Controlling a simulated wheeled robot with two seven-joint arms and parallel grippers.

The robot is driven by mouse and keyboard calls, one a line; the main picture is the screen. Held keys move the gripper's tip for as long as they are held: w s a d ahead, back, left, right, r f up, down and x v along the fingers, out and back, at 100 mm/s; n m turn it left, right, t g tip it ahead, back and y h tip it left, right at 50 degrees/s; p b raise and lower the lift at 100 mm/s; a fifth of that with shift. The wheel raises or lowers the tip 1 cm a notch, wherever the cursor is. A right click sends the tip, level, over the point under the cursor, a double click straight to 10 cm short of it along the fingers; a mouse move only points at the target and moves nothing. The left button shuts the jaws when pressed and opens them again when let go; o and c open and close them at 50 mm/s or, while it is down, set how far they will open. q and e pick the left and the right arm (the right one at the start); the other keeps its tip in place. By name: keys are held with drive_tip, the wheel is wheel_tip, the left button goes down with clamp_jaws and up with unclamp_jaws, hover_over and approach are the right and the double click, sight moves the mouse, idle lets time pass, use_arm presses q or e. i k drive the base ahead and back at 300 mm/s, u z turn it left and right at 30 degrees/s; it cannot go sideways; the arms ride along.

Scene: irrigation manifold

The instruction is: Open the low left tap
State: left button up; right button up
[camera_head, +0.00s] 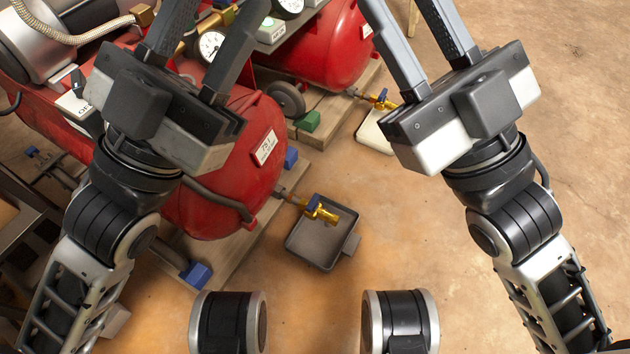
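A low brass tap (320,211) with a blue handle sticks out from the lower end of the nearer, left red tank (225,180), above a grey drip tray (318,245). Its handle looks roughly in line with the spout, but is too small to be sure. A second low brass tap (382,100) with a blue handle is on the farther red tank (325,50), above a cream tray (375,132). My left gripper (226,12) and my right gripper (397,12) point up the picture with fingers apart, away from both taps. Their fingertips are cut off by the top edge.
The tanks rest on wooden boards (225,255) with blue chocks (196,274) and a green chock (308,121). Pressure gauges (210,44), a braided hose (70,35) and a wheel (287,100) crowd the upper left. The floor (570,110) at right is clear.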

sight(313, 203)
drive_tip(key=z, duration=2.15)
drive_tip(key=i, duration=2.65)
drive_tip(key=u, duration=3.95)
drive_tip(key=i, duration=1.05)
